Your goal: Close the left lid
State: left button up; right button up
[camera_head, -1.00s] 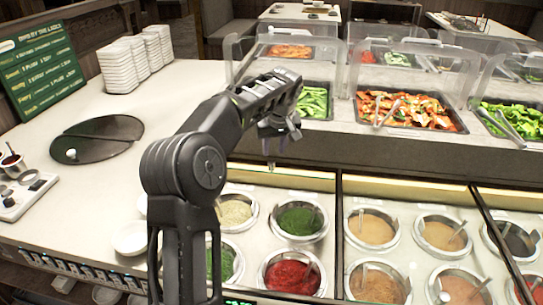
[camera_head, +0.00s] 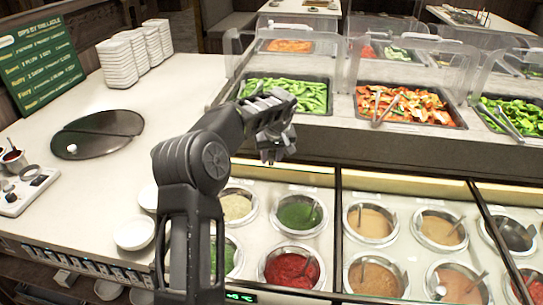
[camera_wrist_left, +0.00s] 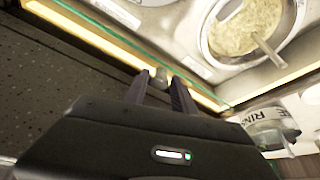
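A lid is hard to make out; a clear pane edge with a green tint (camera_wrist_left: 125,54) runs beside a lit yellow strip in the left wrist view. A small grey knob (camera_wrist_left: 160,76) sits by that strip. My left gripper (camera_head: 270,157) is above the back edge of the left bay. In the left wrist view its two fingers (camera_wrist_left: 160,88) are apart, with the knob showing between their tips; I cannot tell whether they touch it. My right gripper is not in view.
The left bay holds a green sauce (camera_head: 299,214) and a red sauce (camera_head: 291,268). Clear guards and food trays, one with red peppers (camera_head: 415,108), stand behind.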

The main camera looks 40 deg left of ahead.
pick_arm(q)
grip_shut()
dwell(1.4)
